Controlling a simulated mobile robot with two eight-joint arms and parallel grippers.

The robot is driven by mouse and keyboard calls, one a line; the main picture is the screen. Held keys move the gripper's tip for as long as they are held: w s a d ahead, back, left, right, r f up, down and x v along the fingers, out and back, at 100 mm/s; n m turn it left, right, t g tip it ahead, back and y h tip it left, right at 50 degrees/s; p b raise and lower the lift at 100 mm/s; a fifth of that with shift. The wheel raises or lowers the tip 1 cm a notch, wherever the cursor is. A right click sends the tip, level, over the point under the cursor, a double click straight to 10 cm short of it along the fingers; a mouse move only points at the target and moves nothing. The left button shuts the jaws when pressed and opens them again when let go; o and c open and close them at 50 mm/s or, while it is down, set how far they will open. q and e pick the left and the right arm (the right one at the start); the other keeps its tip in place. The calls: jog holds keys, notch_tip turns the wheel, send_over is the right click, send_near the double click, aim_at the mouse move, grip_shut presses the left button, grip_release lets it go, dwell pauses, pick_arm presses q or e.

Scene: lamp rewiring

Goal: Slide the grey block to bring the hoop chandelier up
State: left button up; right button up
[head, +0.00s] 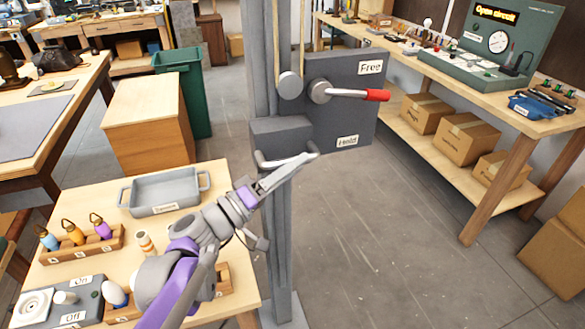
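The grey block (282,132) sits on the front of an upright grey post (259,60). A pale bar handle (262,160) runs along its lower front. My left gripper (302,168) reaches up from the lower left, its fingers at the handle's right part. I cannot tell whether the fingers are closed around the bar or only overlap it in view. The hoop chandelier and my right gripper are not in view.
A wooden table (205,180) at lower left holds a grey tray (165,193), coloured bulbs in a rack (83,243) and an on/off box (62,305). A bench (480,100) with an "Open circuit" tester stands right. The floor right of the post is clear.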

pick_arm(q)
jog(key=v, duration=1.2)
jog(key=shift+a+p, duration=0.25)
jog(key=shift+p, duration=0.15)
dwell(0.4)
